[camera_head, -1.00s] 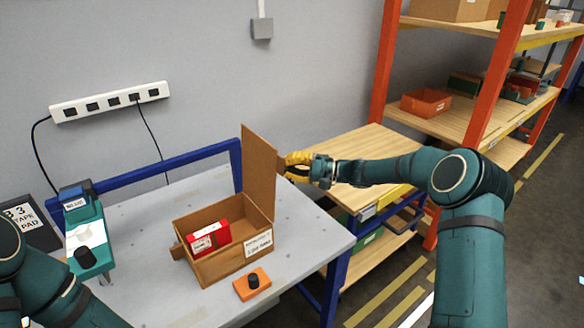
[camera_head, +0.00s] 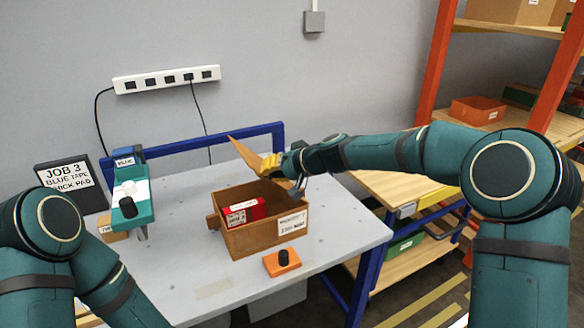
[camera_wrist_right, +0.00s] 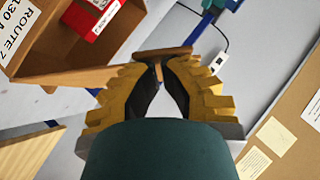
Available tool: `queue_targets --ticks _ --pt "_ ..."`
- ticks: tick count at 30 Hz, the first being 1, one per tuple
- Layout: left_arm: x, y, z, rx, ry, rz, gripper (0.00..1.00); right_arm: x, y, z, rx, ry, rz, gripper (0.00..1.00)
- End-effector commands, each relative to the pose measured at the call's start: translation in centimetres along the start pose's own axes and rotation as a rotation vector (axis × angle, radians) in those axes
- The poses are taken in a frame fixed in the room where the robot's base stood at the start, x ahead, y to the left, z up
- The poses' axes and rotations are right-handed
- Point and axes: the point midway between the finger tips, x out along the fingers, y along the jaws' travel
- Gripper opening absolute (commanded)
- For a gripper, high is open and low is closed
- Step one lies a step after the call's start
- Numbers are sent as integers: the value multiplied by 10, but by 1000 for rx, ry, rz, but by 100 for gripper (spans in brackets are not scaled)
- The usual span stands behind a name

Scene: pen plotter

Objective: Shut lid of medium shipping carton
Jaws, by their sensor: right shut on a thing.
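The medium shipping carton (camera_head: 258,242) is a brown box on the grey table, with a white label on its front right face. Its lid (camera_head: 243,153) stands raised and tilted above the box, not closed. A red and white box (camera_head: 241,212) lies inside the carton. My right gripper (camera_head: 270,164), with yellow fingers, is shut on the lid near its right edge. In the right wrist view the fingers (camera_wrist_right: 160,82) close around the lid's edge (camera_wrist_right: 163,52), and the open carton (camera_wrist_right: 60,55) is at upper left. My left arm enters from the left; its gripper is out of view.
An orange block with a black knob (camera_head: 282,262) sits in front of the carton. A teal tape device (camera_head: 132,200) and a job sign (camera_head: 68,186) stand left. A blue rail (camera_head: 190,141) runs behind. Wooden shelving is at right.

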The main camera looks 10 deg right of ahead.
Motion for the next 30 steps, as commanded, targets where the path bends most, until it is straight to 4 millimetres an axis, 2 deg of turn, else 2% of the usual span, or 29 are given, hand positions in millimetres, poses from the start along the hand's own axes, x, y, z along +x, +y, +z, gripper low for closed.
queue_targets --ticks 3,15,25,30 --pt "-2 1 0 0 1 0 47 23 -3 13 -84 -6 77 0" --pt "-25 10 2 -2 -10 1 47 80 7 67 -352 -7 343 0" --pt "-30 11 -2 -4 0 0 47 108 29 95 -491 -4 486 0" --pt "-29 11 -2 -5 0 -1 47 115 39 102 -484 -3 486 0"
